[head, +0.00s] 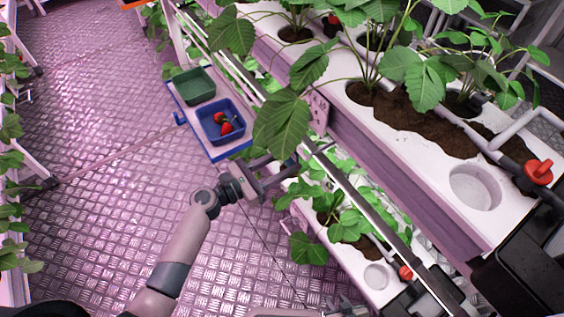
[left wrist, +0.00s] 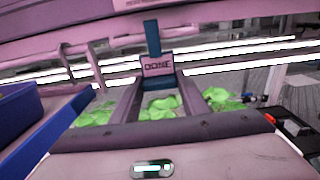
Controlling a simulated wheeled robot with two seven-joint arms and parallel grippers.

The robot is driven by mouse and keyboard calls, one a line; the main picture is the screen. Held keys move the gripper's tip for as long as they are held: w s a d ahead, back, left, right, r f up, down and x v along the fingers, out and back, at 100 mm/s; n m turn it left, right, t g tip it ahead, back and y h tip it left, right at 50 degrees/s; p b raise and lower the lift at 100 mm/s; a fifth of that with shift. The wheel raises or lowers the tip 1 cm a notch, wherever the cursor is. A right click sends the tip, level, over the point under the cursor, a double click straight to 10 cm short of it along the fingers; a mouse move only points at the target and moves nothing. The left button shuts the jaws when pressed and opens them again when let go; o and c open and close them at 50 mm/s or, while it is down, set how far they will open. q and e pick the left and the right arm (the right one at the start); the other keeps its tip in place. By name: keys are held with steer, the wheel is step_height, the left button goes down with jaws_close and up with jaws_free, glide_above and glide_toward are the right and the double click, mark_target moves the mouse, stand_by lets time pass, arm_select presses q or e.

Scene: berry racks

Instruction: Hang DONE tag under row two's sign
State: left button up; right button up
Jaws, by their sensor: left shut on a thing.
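My left gripper (head: 283,174) reaches in beside the lower rail of the right-hand rack. In the left wrist view, its two fingers (left wrist: 159,84) are shut on the DONE tag (left wrist: 157,66), a small pale plate with dark letters and a blue strip rising above it. A pale sign (head: 319,111) with small markings hangs on the side of the upper trough, partly behind a leaf; I cannot read its row number. Printed text on a pale panel (left wrist: 150,4) shows at the top of the left wrist view, above the tag. My right gripper (head: 346,304) is cut off at the bottom edge.
A blue tray (head: 234,152) holds a green bin (head: 193,86) and a blue bin (head: 211,127) with red berries, just left of the rack. Large leaves (head: 282,124) overhang my left gripper. Pink brackets (left wrist: 97,65) hang left of the tag. The aisle floor (head: 100,170) is clear.

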arm_select(q)
steer(key=shift+f, duration=0.2)
arm_select(e)
steer(key=shift+s+d+f, duration=0.25)
steer(key=shift+d, duration=0.05)
steer(key=shift+g, duration=0.3)
arm_select(q)
steer(key=o, duration=1)
arm_select(e)
steer(key=shift+s, duration=0.1)
arm_select(q)
steer(key=shift+o, duration=0.2)
steer(key=b+v, duration=0.3)
steer(key=v, duration=1.4)
steer(key=shift+s+a, duration=0.15)
arm_select(e)
steer(key=shift+s+d+f+g+h, duration=0.25)
steer(key=shift+s+d+f+g, duration=0.3)
steer(key=shift+s+d+f, duration=0.15)
steer(key=shift+s+d+f+g+h, duration=0.25)
steer(key=shift+s+d+f+g, duration=0.3)
steer(key=shift+d, duration=0.25)
